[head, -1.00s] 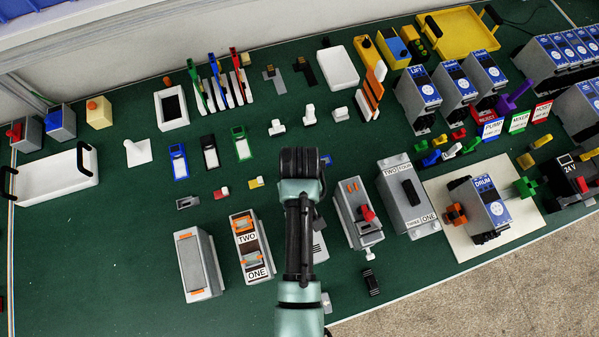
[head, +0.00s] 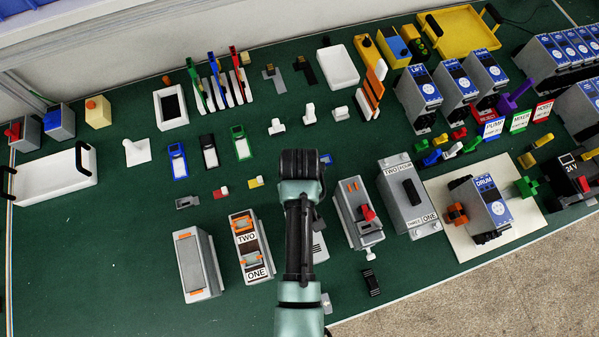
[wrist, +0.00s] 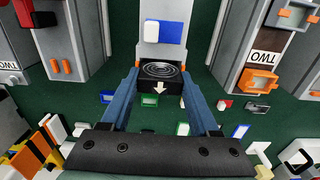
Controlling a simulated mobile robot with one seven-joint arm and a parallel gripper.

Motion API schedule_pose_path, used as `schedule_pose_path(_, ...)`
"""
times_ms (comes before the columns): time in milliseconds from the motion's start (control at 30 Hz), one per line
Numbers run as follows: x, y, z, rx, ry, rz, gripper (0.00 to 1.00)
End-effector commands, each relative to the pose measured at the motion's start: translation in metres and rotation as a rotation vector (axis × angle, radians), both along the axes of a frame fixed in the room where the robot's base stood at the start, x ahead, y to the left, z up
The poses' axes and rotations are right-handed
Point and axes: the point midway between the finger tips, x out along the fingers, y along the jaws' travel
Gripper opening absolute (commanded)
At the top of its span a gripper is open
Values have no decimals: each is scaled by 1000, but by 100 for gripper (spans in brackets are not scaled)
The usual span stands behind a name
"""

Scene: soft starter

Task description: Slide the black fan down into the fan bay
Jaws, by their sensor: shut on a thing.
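In the wrist view the black fan (wrist: 161,83), with grey rings and a white arrow on its face, sits between the two blue-grey fingers of my gripper (wrist: 160,80). The gripper is shut on its sides. A pale grey unit (wrist: 163,48) with a blue and white block on it lies just beyond the fan, in line with it. The fan bay's opening is not clearly visible, and I cannot tell whether the fan touches the unit. In the head view my arm hides the fan and the fingers; a grey unit (head: 319,246) shows partly beside the arm.
Grey units stand on both sides: one labelled TWO and ONE (head: 247,246) at left, one with a red knob (head: 357,220) at right. A small black part (head: 371,282) lies near the front edge.

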Motion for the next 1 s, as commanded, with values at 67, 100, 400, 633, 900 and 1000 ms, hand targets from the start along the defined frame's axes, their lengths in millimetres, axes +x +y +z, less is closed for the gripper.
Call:
schedule_pose_path(67, 0, 0, 0, 0, 0, 0, 7)
schedule_pose_path(100, 0, 0, 0, 0, 0, 0, 7)
schedule_pose_path(400, 0, 0, -6, 0, 1, 0, 7)
schedule_pose_path(633, 0, 0, -12, 0, 1, 0, 7)
schedule_pose_path(900, 0, 0, -12, 0, 1, 0, 7)
schedule_pose_path(1000, 0, 0, -13, 0, 1, 0, 7)
